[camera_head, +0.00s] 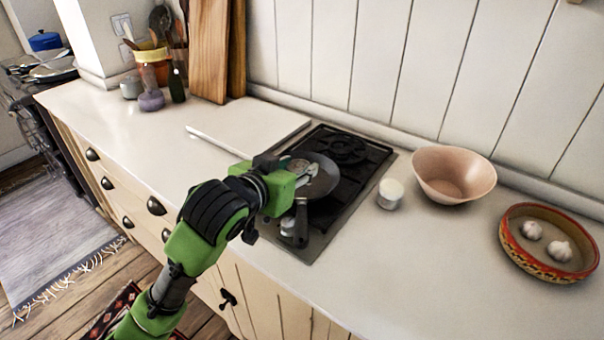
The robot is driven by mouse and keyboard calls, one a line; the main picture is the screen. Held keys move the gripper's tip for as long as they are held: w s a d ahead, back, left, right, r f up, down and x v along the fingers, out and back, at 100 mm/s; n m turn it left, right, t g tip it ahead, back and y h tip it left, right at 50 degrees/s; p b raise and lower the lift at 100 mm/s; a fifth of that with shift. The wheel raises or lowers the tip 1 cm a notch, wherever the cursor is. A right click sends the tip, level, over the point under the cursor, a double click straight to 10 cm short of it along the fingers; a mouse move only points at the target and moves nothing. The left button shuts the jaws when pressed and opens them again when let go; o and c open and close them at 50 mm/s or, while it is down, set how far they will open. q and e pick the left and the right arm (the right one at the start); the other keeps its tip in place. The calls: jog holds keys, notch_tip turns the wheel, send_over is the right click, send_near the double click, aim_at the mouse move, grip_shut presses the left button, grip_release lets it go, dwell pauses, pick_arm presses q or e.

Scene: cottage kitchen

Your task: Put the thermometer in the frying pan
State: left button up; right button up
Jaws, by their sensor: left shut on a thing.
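The dark round frying pan (323,184) sits on the black cooktop, with its handle (301,220) pointing toward the counter's front edge. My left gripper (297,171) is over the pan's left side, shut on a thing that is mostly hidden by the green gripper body. A small pale piece (312,169) shows by the fingertips, over the pan; it looks like part of the thermometer, but its full shape is hidden. I cannot tell whether it touches the pan. My right gripper is not in view.
The cooktop (372,158) is set in the white counter. A white cup (390,194), pink bowl (454,175) and red-rimmed dish (517,253) with garlic stand to the right. A white board (245,124) lies left of the cooktop. The front right counter is clear.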

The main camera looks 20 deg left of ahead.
aim_at(297, 160)
pick_arm(q)
jog(key=w+f, duration=0.1)
jog(key=w, duration=0.1)
jog(key=w+a+f, duration=0.1)
jog(key=w, duration=0.1)
jog(key=w+f, duration=0.1)
jog(key=w, duration=0.1)
jog(key=shift+w+a+p, duration=0.2)
jog(key=shift+a+p, duration=0.1)
jog(key=w+f, duration=0.2)
jog(key=f, duration=0.1)
jog(key=w+f, duration=0.1)
jog(key=w, duration=0.1)
jog(key=shift+w+a+f, duration=0.1)
jog(key=shift+a+f, duration=0.25)
jog(key=shift+f, duration=0.05)
jog(key=shift+w+a+f, duration=0.1)
jog(key=shift+w+f, duration=0.3)
jog(key=shift+f, duration=0.1)
notch_tip(297, 160, down, 3)
jog(key=shift+p, duration=0.6)
jog(key=shift+f, duration=0.15)
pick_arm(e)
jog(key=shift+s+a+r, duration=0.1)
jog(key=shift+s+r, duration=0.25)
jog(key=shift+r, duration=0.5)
